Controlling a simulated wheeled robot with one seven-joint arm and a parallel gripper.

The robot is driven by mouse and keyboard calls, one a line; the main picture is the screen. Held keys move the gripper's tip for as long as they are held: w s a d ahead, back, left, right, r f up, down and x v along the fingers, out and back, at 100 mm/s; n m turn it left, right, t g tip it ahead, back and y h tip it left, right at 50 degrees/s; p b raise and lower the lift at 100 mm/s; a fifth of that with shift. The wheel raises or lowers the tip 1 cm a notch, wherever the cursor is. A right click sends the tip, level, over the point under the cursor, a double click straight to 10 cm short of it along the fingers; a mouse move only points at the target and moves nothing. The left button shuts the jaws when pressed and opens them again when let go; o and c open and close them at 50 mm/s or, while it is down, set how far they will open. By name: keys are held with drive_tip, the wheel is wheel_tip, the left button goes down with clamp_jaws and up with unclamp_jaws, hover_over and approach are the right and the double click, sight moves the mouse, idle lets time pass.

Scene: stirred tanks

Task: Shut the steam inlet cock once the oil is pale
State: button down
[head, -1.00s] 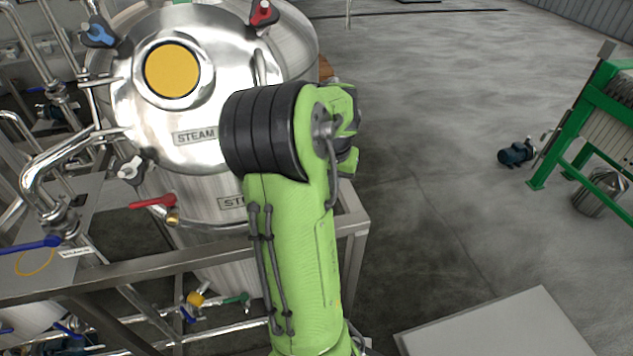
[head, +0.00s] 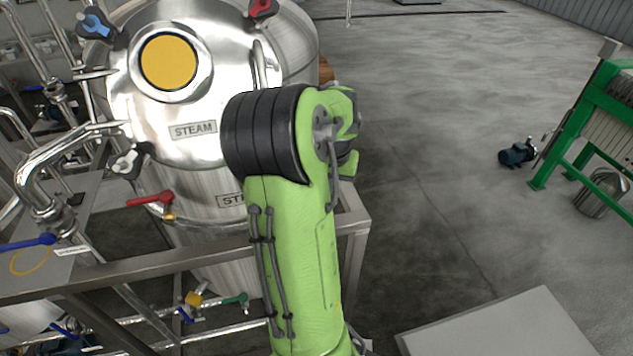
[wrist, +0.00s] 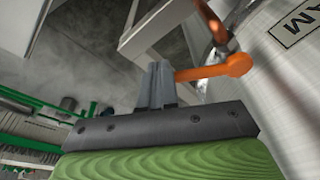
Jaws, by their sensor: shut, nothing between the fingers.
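The round sight glass (head: 168,62) on the steel tank lid shows an even golden-yellow fill in the head view. A lever with a blue handle (head: 30,243) is at the far left, beside a small white tag (head: 72,252) whose lettering is too small to read surely. A red-handled cock (head: 150,199) is on the tank's near side. In the wrist view my gripper (wrist: 157,72) is shut and empty, with an orange lever (wrist: 225,67) close to the right of its fingertips; I cannot tell whether they touch. In the head view my arm hides the gripper.
The tank carries a STEAM plate (head: 193,129) and a second, partly hidden plate below. A grey metal rail (head: 150,267) crosses in front. Pipes crowd the left.

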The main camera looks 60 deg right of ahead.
drive_tip(key=shift+f+b, duration=0.65)
drive_tip(key=shift+f, duration=0.25)
drive_tip(key=shift+w+d, duration=0.3)
drive_tip(key=shift+d, duration=0.05)
drive_tip(key=shift+w+d+r+p, duration=0.1)
drive_tip(key=shift+w+d+p, duration=0.1)
drive_tip(key=shift+w+p, duration=0.1)
drive_tip(key=shift+w+d+p, duration=0.55)
drive_tip(key=shift+w+d, duration=0.3)
drive_tip(key=shift+d, duration=0.05)
drive_tip(key=shift+s+a, duration=0.3)
